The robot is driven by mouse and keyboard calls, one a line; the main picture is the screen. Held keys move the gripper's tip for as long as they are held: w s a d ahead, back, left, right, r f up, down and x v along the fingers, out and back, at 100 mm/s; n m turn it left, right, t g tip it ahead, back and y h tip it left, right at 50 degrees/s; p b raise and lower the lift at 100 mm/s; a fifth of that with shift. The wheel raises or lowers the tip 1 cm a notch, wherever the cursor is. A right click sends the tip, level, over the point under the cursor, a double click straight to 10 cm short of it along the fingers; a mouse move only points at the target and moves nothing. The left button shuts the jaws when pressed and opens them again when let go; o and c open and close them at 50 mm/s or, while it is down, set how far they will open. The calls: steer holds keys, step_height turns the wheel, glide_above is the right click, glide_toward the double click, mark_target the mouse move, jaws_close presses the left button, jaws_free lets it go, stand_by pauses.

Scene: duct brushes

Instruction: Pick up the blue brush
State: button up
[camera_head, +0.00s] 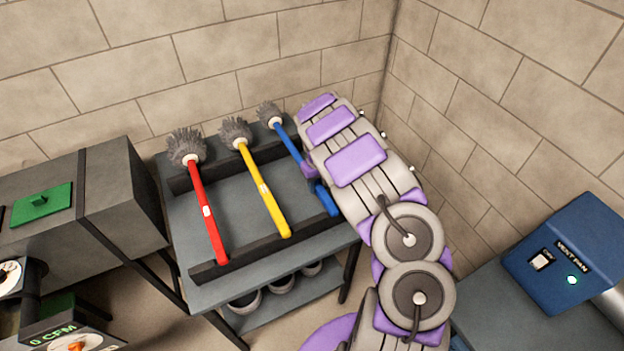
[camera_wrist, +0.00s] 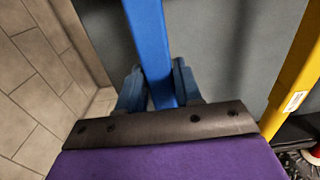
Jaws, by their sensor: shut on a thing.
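The blue brush (camera_head: 290,148) lies on the rack at the right of the red and yellow brushes, its grey bristle head toward the wall. My arm hides part of its handle in the head view. In the wrist view its blue handle (camera_wrist: 149,40) runs down between my fingers. My gripper (camera_wrist: 158,88) is shut on this handle, with a finger on each side. In the head view the brush appears still at the level of the rack; I cannot tell whether it is lifted.
The yellow brush (camera_head: 262,188) and red brush (camera_head: 203,195) lie left on the grey rack table (camera_head: 240,215). A lower shelf holds several round things. A grey duct box (camera_head: 120,200) stands left, and a blue vent fan box (camera_head: 570,255) right. Brick walls close the back and right.

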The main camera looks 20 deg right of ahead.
jaws_close()
steer(key=shift+r, duration=0.1)
steer(key=shift+r, duration=0.5)
step_height(320, 180, up, 3)
steer(key=shift+f+p, duration=0.15)
steer(key=shift+p, duration=0.5)
steer(key=s+a+r+p, duration=0.1)
steer(key=s+a+p, duration=0.15)
steer(key=s, duration=1.25)
steer(key=r, duration=0.1)
steer(key=r+p, duration=0.1)
steer(key=r, duration=0.3)
steer(key=shift+s+a+r, duration=0.1)
steer(key=shift+s+a, duration=0.15)
steer(key=shift+s, duration=0.2)
